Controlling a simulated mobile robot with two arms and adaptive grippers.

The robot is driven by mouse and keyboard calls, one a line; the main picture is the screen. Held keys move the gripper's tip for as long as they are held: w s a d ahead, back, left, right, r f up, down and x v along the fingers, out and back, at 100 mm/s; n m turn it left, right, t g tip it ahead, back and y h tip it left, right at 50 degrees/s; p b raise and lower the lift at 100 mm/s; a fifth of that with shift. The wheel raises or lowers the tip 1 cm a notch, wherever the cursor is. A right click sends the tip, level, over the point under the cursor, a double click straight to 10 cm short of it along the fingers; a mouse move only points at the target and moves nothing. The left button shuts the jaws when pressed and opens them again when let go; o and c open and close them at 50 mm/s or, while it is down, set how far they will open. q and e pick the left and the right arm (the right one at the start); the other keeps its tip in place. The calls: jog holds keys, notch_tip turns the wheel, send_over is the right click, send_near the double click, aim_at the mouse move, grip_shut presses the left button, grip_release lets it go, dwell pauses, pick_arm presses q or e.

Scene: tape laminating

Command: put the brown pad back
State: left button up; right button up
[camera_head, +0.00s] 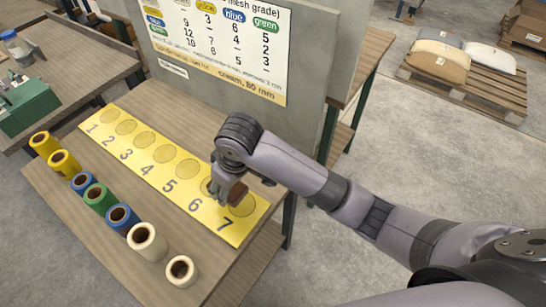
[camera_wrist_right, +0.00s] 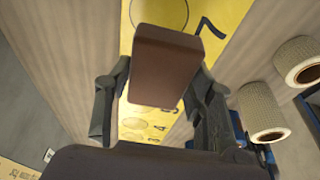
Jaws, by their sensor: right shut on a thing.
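The brown pad (camera_head: 238,194) is a small block held in my right gripper (camera_head: 222,188). In the right wrist view the brown pad (camera_wrist_right: 165,62) sits between the two fingers of the gripper (camera_wrist_right: 160,88), one on each side. It is over the yellow strip (camera_head: 118,148), near the circles numbered 6 and 7. The pad hides part of the strip; I cannot tell how high above it the pad is. My left gripper is not in view.
Several rolls stand along the table's left front, including a yellow roll (camera_head: 63,163), a green roll (camera_head: 100,198) and a cream roll (camera_head: 147,242). A sign board (camera_head: 222,45) rises behind the table. Bare wood (camera_head: 110,170) lies between rolls and strip.

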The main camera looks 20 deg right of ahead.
jog(key=w+d, duration=0.2)
jog(key=d, duration=0.1)
jog(key=shift+w+d+r+p, duration=0.15)
jog(key=shift+w+d+p, duration=0.15)
jog(key=shift+p, duration=0.1)
jog(key=w+d+p, duration=0.1)
jog(key=w+d, duration=0.2)
jog(key=d, duration=0.1)
jog(key=w+d+f, duration=0.1)
jog(key=w+d, duration=0.2)
jog(key=d, duration=0.1)
jog(key=w+d+f+p, duration=0.1)
jog(key=w+d, duration=0.2)
jog(key=shift+w+d+f+p, duration=0.1)
jog(key=shift+d+f+p, duration=0.05)
jog(key=shift+d+p, duration=0.25)
jog(key=shift+f, duration=0.65)
notch_tip(320, 180, down, 2)
jog(key=shift+f+p, duration=0.2)
jog(key=shift+p, duration=0.1)
jog(key=shift+w+d+f+p, duration=0.15)
jog(key=shift+f+p, duration=0.15)
jog(key=shift+f, duration=0.3)
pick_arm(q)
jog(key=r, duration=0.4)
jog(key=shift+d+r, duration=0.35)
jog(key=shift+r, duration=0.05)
pick_arm(e)
jog(key=shift+f, duration=0.2)
